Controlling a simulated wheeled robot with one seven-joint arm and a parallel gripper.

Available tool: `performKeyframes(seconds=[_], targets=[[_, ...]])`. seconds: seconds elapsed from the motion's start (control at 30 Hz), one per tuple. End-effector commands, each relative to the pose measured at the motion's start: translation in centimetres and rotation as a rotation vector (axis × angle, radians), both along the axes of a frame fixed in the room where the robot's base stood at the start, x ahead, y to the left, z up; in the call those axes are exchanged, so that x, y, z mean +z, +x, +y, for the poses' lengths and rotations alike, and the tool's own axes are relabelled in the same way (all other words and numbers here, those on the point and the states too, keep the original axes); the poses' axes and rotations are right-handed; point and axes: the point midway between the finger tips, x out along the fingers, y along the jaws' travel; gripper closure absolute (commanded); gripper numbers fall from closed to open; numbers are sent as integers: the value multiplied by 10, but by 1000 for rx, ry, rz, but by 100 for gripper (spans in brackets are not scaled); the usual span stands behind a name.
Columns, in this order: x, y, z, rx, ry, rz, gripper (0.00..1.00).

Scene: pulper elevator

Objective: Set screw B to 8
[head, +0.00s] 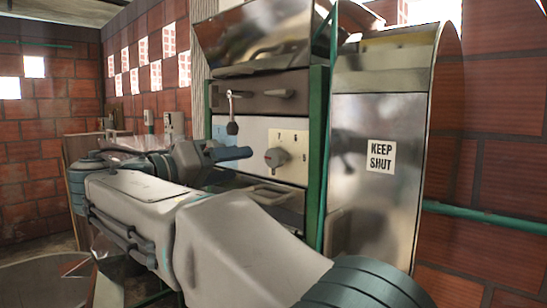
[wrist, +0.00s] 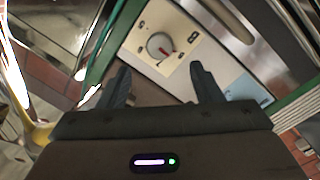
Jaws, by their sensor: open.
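A round grey knob (head: 276,157) with a red mark sits on a cream plate (head: 300,147) with numbers around it, on the machine's white panel. The red mark is on the knob's left side in the head view. The knob (wrist: 160,46) also shows in the wrist view, just beyond my fingertips. I cannot read a letter B on it. My gripper (wrist: 160,68) is open and empty, its fingers apart and not touching the knob. In the head view my gripper (head: 231,154) is left of the knob and in front of the panel.
A blue plate (head: 222,132) is left of the cream one, partly hidden. A green post (head: 317,150) and a metal cover marked KEEP SHUT (head: 381,155) stand right of the panel.

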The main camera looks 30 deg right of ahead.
Motion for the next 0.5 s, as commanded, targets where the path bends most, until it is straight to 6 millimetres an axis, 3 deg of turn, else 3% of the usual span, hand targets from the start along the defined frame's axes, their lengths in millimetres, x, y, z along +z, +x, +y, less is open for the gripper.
performKeyframes(seconds=[0.3, 0.5], targets=[[2, 15, -68, -3, 1, 3, 41], [1, 21, -94, -1, 1, 2, 41]])
